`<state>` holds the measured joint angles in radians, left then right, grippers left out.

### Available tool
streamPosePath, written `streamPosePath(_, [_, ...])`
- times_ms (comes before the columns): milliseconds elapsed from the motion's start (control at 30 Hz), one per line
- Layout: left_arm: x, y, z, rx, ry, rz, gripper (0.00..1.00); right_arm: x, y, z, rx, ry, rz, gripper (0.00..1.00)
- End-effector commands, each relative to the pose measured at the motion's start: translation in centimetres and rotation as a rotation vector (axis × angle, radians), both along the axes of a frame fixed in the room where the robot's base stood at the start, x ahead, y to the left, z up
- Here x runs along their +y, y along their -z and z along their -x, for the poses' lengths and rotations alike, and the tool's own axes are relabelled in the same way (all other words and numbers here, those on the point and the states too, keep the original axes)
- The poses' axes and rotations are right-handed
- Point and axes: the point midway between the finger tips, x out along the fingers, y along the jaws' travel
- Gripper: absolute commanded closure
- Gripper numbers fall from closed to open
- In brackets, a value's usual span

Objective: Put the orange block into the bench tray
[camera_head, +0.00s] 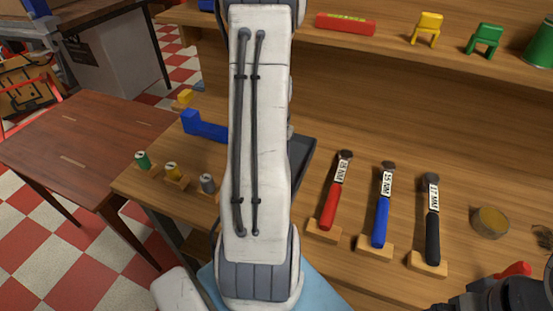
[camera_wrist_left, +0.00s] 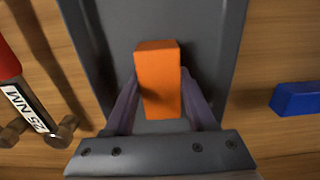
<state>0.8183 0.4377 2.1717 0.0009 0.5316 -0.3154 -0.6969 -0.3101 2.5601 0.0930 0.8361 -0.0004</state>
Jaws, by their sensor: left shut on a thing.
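The orange block (camera_wrist_left: 158,78) is between the two fingers of my left gripper (camera_wrist_left: 160,100), which is shut on it in the left wrist view. The dark grey bench tray (camera_wrist_left: 205,45) lies behind and below the block in that view, and the block appears over its floor. I cannot tell whether the block touches the tray. In the head view only a right-hand part of the tray (camera_head: 302,150) shows; my left arm hides the rest, the block and the left gripper.
Red (camera_head: 335,190), blue (camera_head: 382,205) and black (camera_head: 432,218) torque wrenches stand on wooden holders right of the tray. A blue bracket (camera_head: 205,127) and small cylinders (camera_head: 172,170) lie to the left. A shelf with a red box (camera_head: 345,23) runs along the back.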

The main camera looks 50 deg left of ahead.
Motion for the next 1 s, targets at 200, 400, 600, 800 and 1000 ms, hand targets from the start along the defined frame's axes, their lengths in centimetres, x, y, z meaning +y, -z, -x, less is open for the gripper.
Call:
streamPosePath(200, [0.0,0.3,0.0,0.0,0.0,0.0,0.37,0.0,0.2,0.0,0.0,0.0,0.0,0.0])
streamPosePath(400, [0.0,0.2,0.0,0.0,0.0,0.0,0.14,0.0,0.2,0.0,0.0,0.0,0.0,0.0])
streamPosePath(600, [0.0,0.0,0.0,0.0,0.0,0.0,0.14,0.0,0.0,0.0,0.0,0.0,0.0,0.0])
streamPosePath(800, [0.1,-2.4,-0.1,-0.003,0.0,-0.004,0.14,0.0,-0.2,0.0,0.0,0.0,0.0,0.0])
streamPosePath(1000, [0.1,-6.9,-0.1,-0.005,0.0,-0.005,0.14,0.0,-0.5,0.0,0.0,0.0,0.0,0.0])
